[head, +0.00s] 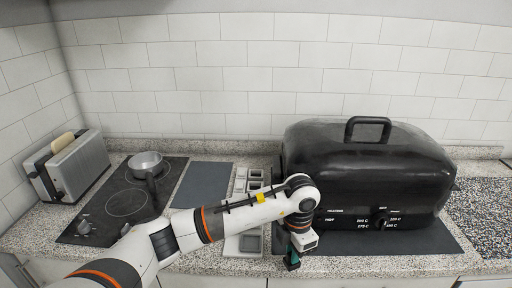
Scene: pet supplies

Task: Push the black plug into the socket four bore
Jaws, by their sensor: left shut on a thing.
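My left gripper (292,262) points down at the counter's front edge, in front of the black roaster. It is shut on a small dark thing that looks like the black plug; fingers and plug are hard to tell apart at this size. A pale panel with several square frames (240,186), apparently the sockets, lies on the counter left of the roaster. My left forearm covers its middle, and one larger frame (232,245) shows below the arm. I cannot tell which bore is number four. The gripper is right of the panel and apart from it. My right gripper is out of view.
A large black roaster (365,165) stands on a dark mat (400,241) close behind and right of the gripper. A cooktop (100,212) with a pot (146,161), a toaster (75,168) and a grey-blue mat (204,182) lie to the left. A tiled wall closes the back.

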